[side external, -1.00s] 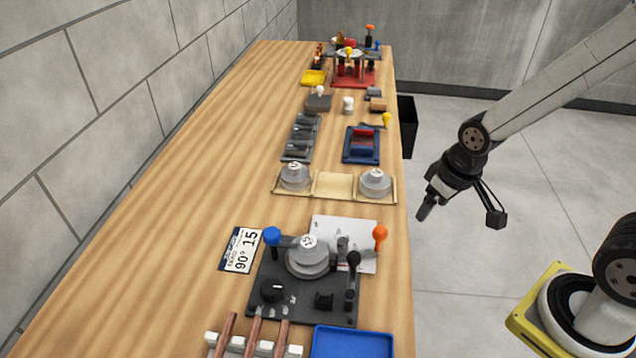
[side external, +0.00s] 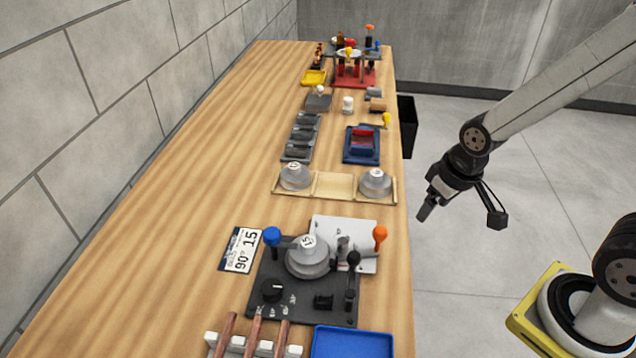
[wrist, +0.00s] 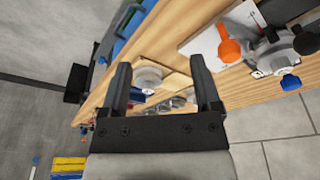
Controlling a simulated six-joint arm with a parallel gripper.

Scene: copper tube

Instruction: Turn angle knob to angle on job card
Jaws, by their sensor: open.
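The black angle knob (side external: 272,289) sits on the front left of the dark bender plate (side external: 300,312), with small pale marks beside it that are too small to read. The job card (side external: 241,250) lies left of the plate and reads 90° and 15. The bender carries a grey round former (side external: 307,257) marked 15, a blue-knobbed lever (side external: 272,237) and a black-knobbed lever (side external: 353,259). My gripper (side external: 424,212) is open and empty, off the bench's right edge and away from the knob. In the wrist view its two fingers (wrist: 160,85) stand apart with nothing between them.
An orange-knobbed lever (side external: 380,235) stands by a pale plate. A wooden tray (side external: 333,185) with two grey formers lies behind the bender. Copper tubes on a white rack (side external: 212,338) and a blue tray (side external: 352,343) lie in front. The bench's left side is clear.

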